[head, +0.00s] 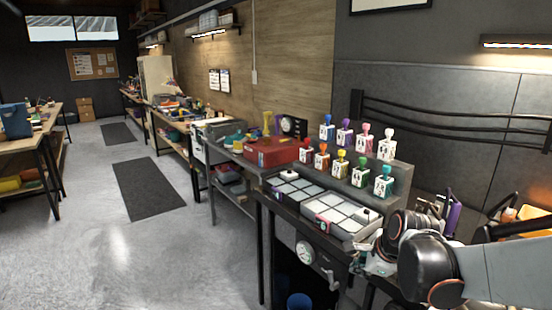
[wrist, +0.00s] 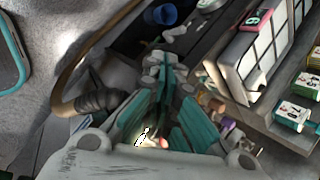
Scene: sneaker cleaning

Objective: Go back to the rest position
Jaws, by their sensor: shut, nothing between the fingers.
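My gripper (wrist: 164,72) shows in the wrist view with its grey fingers and teal pads brought together and nothing held between them. In the head view my gripper (head: 374,264) is small and partly hidden by my arm, at the front right corner of the dark workbench. It is beside the tray of white square tiles (head: 333,213), which also shows in the wrist view (wrist: 250,62). I cannot tell how far it is above the bench edge.
Several colored stamp bottles (head: 362,171) stand on a stepped rack behind the tiles. A red box (head: 272,152) is farther left. A blue cup (head: 299,301) is low by the bench. The grey floor (head: 150,255) at left is open, with a dark mat (head: 148,188).

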